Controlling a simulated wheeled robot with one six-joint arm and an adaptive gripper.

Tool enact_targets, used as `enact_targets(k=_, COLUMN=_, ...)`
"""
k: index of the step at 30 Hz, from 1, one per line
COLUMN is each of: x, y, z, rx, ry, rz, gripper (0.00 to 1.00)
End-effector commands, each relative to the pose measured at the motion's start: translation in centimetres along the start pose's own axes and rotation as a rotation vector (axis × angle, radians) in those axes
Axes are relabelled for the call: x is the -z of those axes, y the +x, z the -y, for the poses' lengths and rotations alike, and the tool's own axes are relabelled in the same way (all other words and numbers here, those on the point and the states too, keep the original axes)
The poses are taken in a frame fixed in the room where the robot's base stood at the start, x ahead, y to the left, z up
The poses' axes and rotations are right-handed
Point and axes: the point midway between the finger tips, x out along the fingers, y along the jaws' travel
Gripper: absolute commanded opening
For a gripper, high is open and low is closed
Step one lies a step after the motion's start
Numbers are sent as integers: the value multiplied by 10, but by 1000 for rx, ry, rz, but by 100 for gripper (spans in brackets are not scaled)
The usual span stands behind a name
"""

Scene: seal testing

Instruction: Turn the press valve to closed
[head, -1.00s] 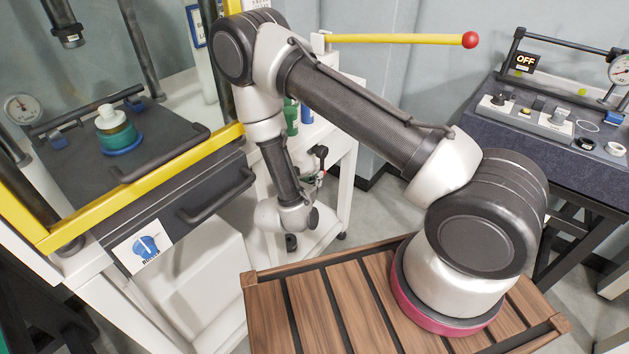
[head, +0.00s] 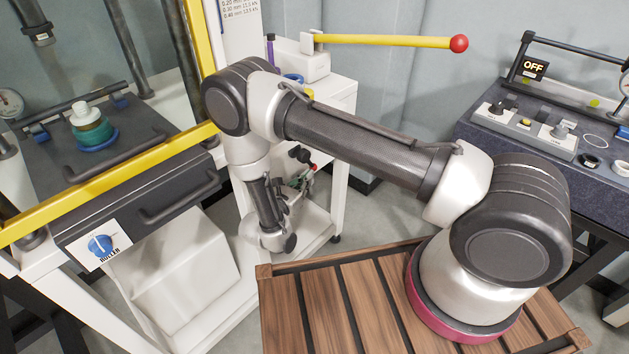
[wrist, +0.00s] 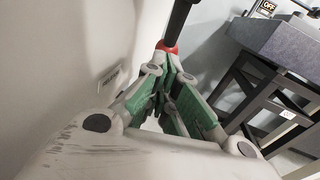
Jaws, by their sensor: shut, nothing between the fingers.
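My gripper (wrist: 168,75) has green-padded fingers drawn together at the tips in the wrist view. A dark rod with a red collar (wrist: 169,47) stands just beyond the fingertips; I cannot tell whether they touch it. In the head view a black knob (head: 300,154) with a red part beside it shows by the white stand, close to my gripper (head: 306,178), which is small and partly hidden there. I cannot tell for sure that this is the press valve, or its setting. A blue dial on a white plate (head: 100,246) sits on the press front.
A yellow lever with a red ball (head: 385,42) sticks out above the white stand (head: 335,100). The press (head: 150,190), with yellow frame bars, is left. A dark bench with an OFF display (head: 533,67) is right. Pale floor shows between stand and bench.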

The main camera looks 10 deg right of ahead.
Motion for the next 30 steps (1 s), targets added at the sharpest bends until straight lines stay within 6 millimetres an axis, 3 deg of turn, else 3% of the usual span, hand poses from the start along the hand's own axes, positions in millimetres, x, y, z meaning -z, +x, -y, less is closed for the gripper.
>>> enact_targets(k=18, x=-18, y=48, z=10, rx=2, ry=0, rz=-2, gripper=0)
enact_targets(k=30, x=-37, y=68, z=15, rx=4, ry=-14, rz=64, gripper=0)
